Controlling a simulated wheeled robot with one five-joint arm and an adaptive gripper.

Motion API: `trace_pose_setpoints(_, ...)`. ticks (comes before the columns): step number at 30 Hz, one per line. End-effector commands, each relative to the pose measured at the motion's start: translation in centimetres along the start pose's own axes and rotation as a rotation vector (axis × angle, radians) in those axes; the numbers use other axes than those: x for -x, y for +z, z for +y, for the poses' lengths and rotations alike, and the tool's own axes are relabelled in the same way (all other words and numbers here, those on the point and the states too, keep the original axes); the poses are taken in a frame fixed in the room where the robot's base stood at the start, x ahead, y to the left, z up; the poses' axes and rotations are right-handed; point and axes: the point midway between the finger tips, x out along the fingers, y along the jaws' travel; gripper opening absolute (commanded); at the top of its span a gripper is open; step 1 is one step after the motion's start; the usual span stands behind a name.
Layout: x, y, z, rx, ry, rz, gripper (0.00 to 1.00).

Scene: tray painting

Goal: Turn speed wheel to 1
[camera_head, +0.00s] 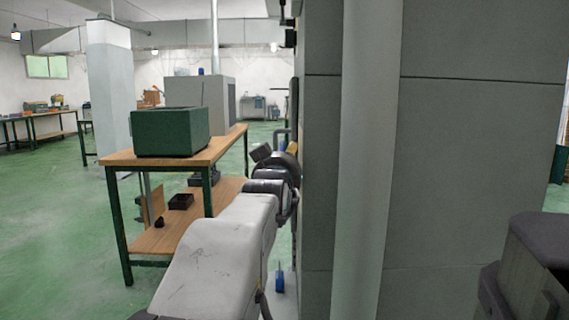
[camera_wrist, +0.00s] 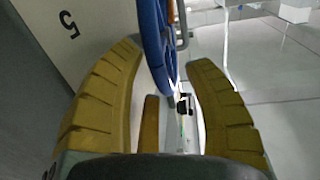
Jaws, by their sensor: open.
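The blue speed wheel (camera_wrist: 152,35) shows nearly edge-on in the wrist view, running from the top edge down between my fingers. My gripper (camera_wrist: 166,58) is open, with one yellow ribbed finger on each side of the wheel's rim. I cannot tell whether either finger touches it. The pale panel (camera_wrist: 85,60) left of the wheel carries an upside-down 5 (camera_wrist: 69,24). No mark 1 shows. In the head view my gripper (camera_head: 291,148) is at the left edge of the grey cabinet, mostly hidden by my arm and the cabinet; the wheel cannot be made out there.
The tall grey cabinet (camera_head: 480,150) fills the right of the head view, close to my arm. A wooden table (camera_head: 225,145) with a green box (camera_head: 171,132) stands left of my arm. Open green floor (camera_head: 50,220) lies at the far left.

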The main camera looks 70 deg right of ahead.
Motion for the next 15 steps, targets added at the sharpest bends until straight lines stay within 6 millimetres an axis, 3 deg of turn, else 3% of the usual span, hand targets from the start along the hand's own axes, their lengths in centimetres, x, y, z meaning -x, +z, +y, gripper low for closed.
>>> trace_pose_setpoints(9,0.3,0.0,0.0,-0.001,0.001,0.000,0.47)
trace_pose_setpoints(15,2.3,-0.1,0.0,-0.001,0.001,0.002,0.47)
